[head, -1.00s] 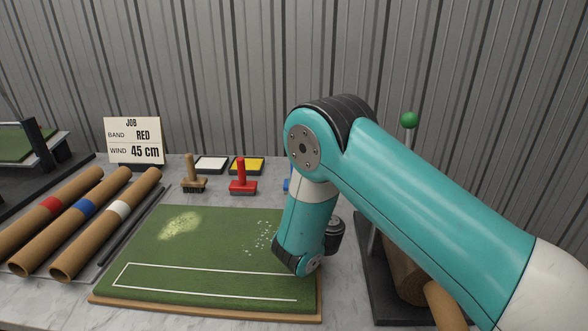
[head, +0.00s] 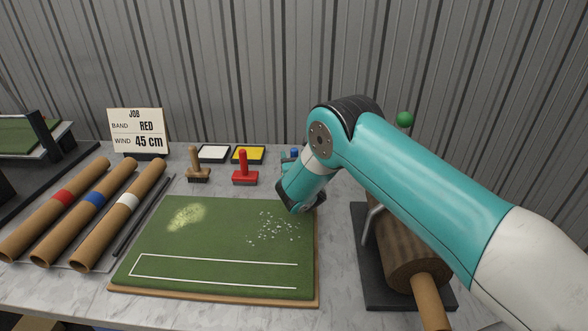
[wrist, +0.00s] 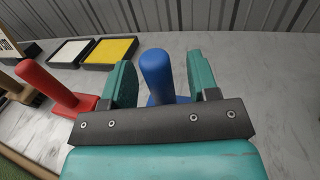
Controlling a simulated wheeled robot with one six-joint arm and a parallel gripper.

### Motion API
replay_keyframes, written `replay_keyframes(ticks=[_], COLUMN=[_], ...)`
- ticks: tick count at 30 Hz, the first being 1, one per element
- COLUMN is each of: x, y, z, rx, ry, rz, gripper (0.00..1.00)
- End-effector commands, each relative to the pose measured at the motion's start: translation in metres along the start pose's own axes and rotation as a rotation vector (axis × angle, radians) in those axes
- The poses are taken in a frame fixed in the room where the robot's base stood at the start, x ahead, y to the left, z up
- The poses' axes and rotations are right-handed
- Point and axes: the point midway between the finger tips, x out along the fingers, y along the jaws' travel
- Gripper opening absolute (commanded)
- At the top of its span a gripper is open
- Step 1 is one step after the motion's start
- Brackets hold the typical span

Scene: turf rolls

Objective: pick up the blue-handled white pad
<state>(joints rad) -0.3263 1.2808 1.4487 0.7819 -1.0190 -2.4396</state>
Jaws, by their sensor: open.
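The blue-handled pad shows in the wrist view as an upright blue handle (wrist: 157,70). Its base and white pad are mostly hidden behind my gripper's body. My gripper (wrist: 161,84) is open, with one teal finger on each side of the handle. In the head view only a bit of the blue handle (head: 295,153) shows beside my wrist, at the back of the table, and the gripper is mostly hidden by my arm.
A red-handled block (head: 244,171) and a wooden-handled brush (head: 197,168) stand left of it. White (head: 214,154) and yellow (head: 249,155) trays lie behind. A green turf board (head: 215,245) lies in front. A roller stand (head: 375,290) is at right. Marble right of the handle is clear.

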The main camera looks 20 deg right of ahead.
Motion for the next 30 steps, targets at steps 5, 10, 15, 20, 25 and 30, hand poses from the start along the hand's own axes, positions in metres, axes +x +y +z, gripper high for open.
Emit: replay_keyframes(ticks=[5, 10, 15, 20, 25, 30], x=[0.002, 0.002, 0.002, 0.002, 0.002, 0.002], y=[0.0, 0.0, 0.0, 0.0, 0.0, 0.0], z=[-0.001, -0.001, 0.0, 0.0, 0.004, 0.023], rx=[-0.001, -0.001, 0.0, 0.0, 0.0, 0.002], ry=[0.001, 0.0, 0.0, 0.0, -0.002, -0.004], rz=[0.0, 0.0, 0.0, 0.0, 0.0, 0.0], gripper=[0.54, 0.32, 0.0, 0.0, 0.0, 0.0])
